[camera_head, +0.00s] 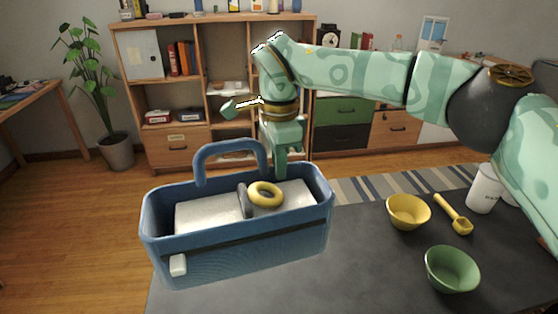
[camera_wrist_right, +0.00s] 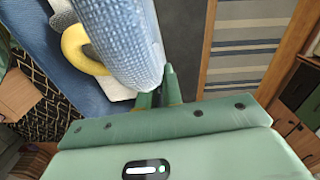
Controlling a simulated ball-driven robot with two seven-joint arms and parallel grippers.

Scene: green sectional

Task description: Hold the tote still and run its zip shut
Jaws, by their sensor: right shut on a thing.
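The blue tote (camera_head: 240,262) stands on the dark table with its top open. A dark band runs along its front, with a white tab (camera_head: 178,265) hanging near the left end. Its arched handle (camera_head: 200,165) stands up at the back. My right gripper (camera_head: 284,170) reaches down from above to the tote's back, beside the right leg of the handle. In the right wrist view its fingers (camera_wrist_right: 168,92) are shut at the end of a large blue textured part (camera_wrist_right: 122,40); exactly which part of the tote they grip is unclear. My left gripper is not in view.
In the tote lie a yellow ring (camera_head: 262,203), a dark grey item and white blocks (camera_head: 208,215). The table between tote and bowls is clear.

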